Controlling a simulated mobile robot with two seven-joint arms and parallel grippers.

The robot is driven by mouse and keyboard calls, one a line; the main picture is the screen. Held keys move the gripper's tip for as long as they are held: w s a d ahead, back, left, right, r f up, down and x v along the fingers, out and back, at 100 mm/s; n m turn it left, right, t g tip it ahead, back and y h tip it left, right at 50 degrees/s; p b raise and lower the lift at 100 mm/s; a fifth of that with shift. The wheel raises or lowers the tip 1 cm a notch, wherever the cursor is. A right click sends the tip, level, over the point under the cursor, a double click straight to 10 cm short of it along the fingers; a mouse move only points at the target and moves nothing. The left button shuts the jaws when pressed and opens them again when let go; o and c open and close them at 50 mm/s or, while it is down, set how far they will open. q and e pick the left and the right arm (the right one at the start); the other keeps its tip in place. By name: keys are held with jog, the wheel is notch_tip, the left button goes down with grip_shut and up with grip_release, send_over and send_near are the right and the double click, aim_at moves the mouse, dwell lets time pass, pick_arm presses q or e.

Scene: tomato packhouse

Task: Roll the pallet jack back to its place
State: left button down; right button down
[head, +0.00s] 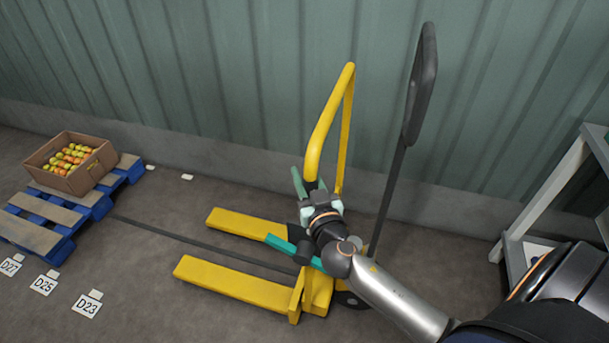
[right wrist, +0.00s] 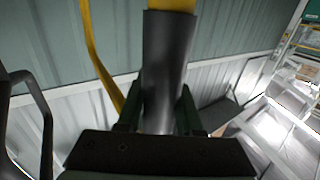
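The yellow pallet jack (head: 235,284) stands on the floor with its two forks pointing left. Its tall yellow bar handle (head: 322,130) rises to a loop, with a dark sleeve low on one leg. My right gripper (head: 296,212) is at that leg. In the right wrist view the dark sleeve (right wrist: 168,65) passes between the two green fingers, which sit close against both its sides. They appear shut on it. The yellow tube (right wrist: 172,5) shows above the sleeve. My left gripper is out of view.
A dark upright handle (head: 422,85) stands just right of the jack. A blue pallet (head: 100,205) with a carton of tomatoes (head: 55,178) lies left, near floor tags (head: 87,305). A corrugated wall is close behind. A grey metal frame (head: 545,195) is at right.

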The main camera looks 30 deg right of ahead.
pick_arm(q)
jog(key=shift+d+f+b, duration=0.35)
jog(key=shift+b, duration=0.15)
pick_arm(e)
jog(key=s+d, duration=0.2)
jog(key=s, duration=0.1)
jog(key=shift+s+d+f, duration=0.1)
jog(key=shift+s, duration=0.05)
jog(key=c, duration=0.6)
grip_release()
jog(key=shift+d, duration=0.1)
pick_arm(q)
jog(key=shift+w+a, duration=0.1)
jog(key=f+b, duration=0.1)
jog(key=b, duration=0.2)
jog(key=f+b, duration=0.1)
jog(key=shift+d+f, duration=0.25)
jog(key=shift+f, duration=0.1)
pick_arm(e)
jog(key=v, duration=1.2)
jog(key=shift+s, duration=0.25)
